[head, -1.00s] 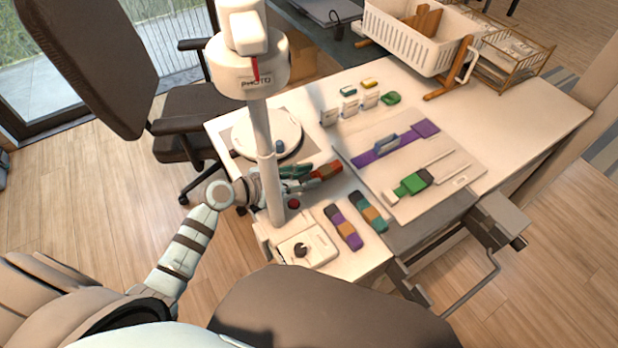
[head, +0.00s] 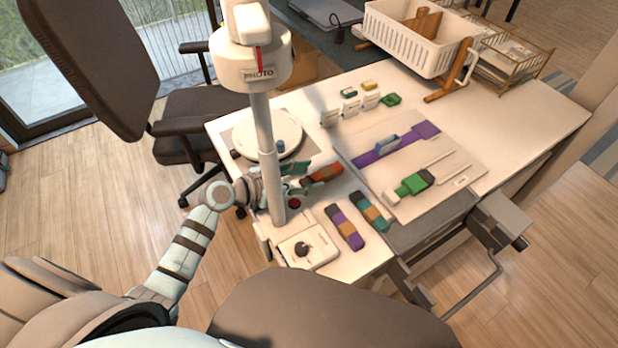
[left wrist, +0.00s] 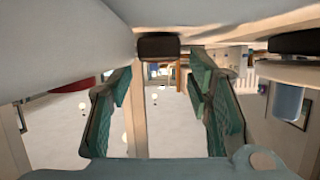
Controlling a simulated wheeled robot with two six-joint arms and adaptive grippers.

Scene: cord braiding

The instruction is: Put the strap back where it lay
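A red-orange strap with a dark near end (head: 323,174) lies on the table beside the white post. Its dark end shows between my fingers in the left wrist view (left wrist: 158,46). My left gripper (head: 302,179) is open just left of the strap; its two teal fingers stand apart with nothing held between them. A purple-and-orange strap (head: 344,227) and a teal-and-orange strap (head: 368,212) lie side by side near the table's front edge. My right gripper is not in view.
The white post with its photo head (head: 268,150) stands close to my left wrist. A round white plate (head: 272,134), a red button (head: 294,203) and a white box with a black knob (head: 306,247) are nearby. A board (head: 440,195) carries a purple strap and a green piece.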

